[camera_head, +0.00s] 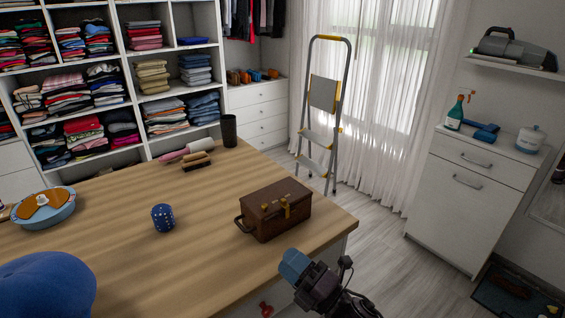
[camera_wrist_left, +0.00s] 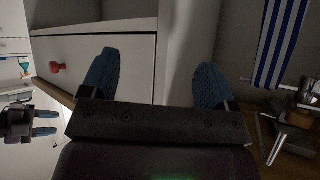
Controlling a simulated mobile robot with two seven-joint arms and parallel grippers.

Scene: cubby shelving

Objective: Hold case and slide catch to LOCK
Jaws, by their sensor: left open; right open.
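A brown case (camera_head: 270,222) with a lid stands closed-looking on the wooden table (camera_head: 120,205), near its right corner. A brass-coloured catch (camera_head: 286,207) shows on its front; its exact setting is too small to read. A dark handle (camera_head: 240,224) sticks out at the left end. My right gripper (camera_head: 292,264) is in front of the case, below it in the head view, apart from it and empty. My left gripper (camera_wrist_left: 155,80) shows only in the left wrist view, fingers wide apart with nothing between them, facing a white drawer front (camera_wrist_left: 105,62).
Brushes (camera_head: 197,161) and a dark cup (camera_head: 229,130) are farther back. Table around the case is clear.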

